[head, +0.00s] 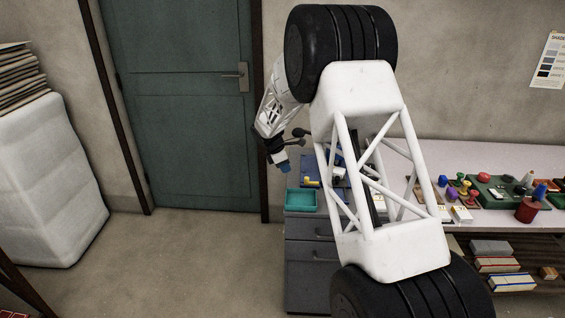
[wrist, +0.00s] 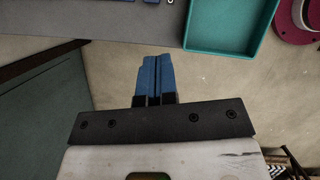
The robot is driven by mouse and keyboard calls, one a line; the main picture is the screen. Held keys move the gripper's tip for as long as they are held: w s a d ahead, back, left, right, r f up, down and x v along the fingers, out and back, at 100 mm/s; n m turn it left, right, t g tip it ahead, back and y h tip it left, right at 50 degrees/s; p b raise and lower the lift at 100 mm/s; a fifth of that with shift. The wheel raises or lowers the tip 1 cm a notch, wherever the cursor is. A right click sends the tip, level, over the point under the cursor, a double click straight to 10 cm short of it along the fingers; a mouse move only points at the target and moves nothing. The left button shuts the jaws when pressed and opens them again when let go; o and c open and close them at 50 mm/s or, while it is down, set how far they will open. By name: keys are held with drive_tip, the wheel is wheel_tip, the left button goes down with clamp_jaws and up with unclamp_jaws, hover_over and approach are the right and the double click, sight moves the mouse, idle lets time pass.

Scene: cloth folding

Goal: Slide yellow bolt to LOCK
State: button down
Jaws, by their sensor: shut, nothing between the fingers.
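The yellow bolt (head: 312,183) is small in the head view, on a blue board (head: 326,163) on top of the grey drawer cabinet. Which end of its travel it stands at is too small to tell, and no LOCK label can be read. My gripper (head: 285,168) is left of the board, apart from the bolt. In the wrist view its blue fingers (wrist: 155,76) are together and empty, over the floor beside the cabinet edge. The bolt does not show in the wrist view. My arm hides part of the board's right side.
A teal tray (head: 301,200) sits on the cabinet's front corner and also shows in the wrist view (wrist: 262,44). A workbench (head: 470,152) with several colored items stands at right. A green door (head: 185,110) is behind at left. Floor left of the cabinet is clear.

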drive_tip(key=x, duration=0.5)
drive_tip(key=shift+d+f, duration=0.1)
drive_tip(key=shift+f, duration=0.1)
drive_tip(key=shift+w+d+r, duration=0.1)
drive_tip(key=shift+w+d, duration=0.05)
drive_tip(key=shift+d, duration=0.4)
drive_tip(key=shift+w+d+r, duration=0.1)
drive_tip(key=shift+w+d, duration=0.05)
drive_tip(key=shift+d, duration=0.35)
drive_tip(key=shift+w+d, duration=0.2)
drive_tip(key=shift+d, duration=0.55)
